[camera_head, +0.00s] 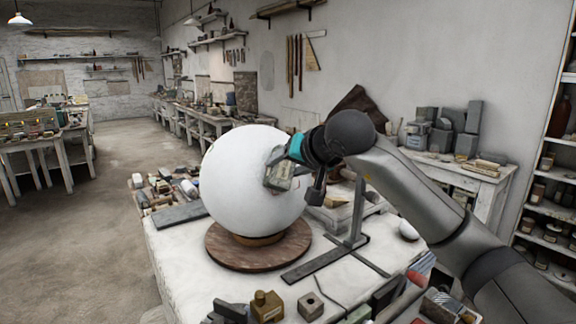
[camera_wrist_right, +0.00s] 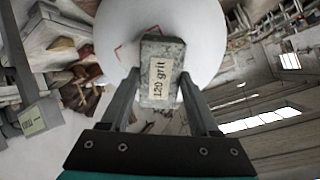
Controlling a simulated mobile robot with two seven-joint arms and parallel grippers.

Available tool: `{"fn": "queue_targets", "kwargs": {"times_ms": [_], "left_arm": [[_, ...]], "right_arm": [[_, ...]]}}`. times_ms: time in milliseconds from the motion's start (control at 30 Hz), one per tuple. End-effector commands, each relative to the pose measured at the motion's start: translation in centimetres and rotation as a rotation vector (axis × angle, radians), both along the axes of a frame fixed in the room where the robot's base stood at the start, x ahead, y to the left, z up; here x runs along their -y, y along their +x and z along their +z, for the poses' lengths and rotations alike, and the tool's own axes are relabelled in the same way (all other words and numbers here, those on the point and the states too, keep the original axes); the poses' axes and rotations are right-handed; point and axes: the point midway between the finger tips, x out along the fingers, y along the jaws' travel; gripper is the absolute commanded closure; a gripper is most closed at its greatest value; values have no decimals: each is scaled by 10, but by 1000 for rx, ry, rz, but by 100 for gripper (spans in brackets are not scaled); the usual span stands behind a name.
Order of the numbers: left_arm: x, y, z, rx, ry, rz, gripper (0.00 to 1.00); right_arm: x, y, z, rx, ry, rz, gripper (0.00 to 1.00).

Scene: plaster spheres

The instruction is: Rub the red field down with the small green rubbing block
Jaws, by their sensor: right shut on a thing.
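My right gripper (camera_head: 292,165) is at the right front side of a large white plaster sphere (camera_head: 236,172). It is shut on a small grey-green block (camera_wrist_right: 163,52) with a cream label reading "120 grit". The fingers hold the block by its two sides. In the wrist view the block lies against or just above the sphere (camera_wrist_right: 205,35); I cannot tell if they touch. Part of a thin red outline (camera_wrist_right: 120,48) shows on the sphere beside the block; the rest is hidden behind the block. My left gripper is not in view.
The sphere rests on a round brown wooden base (camera_head: 222,252) on a white worktable (camera_head: 185,275). A dark metal stand (camera_head: 330,257) is close on the right. Tools and small blocks, including a brass-coloured one (camera_head: 267,306), crowd the front edge. Clutter also lies behind left.

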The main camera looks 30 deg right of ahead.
Motion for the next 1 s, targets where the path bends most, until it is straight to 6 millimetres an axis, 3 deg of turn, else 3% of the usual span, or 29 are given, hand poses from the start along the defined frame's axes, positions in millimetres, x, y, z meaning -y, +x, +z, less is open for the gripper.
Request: {"fn": "queue_targets", "kwargs": {"times_ms": [600, 1000], "left_arm": [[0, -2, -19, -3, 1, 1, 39], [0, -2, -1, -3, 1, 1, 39]], "right_arm": [[-11, -8, -15, 7, -1, 0, 100], [0, -1, 3, 5, -1, -1, 100]]}}
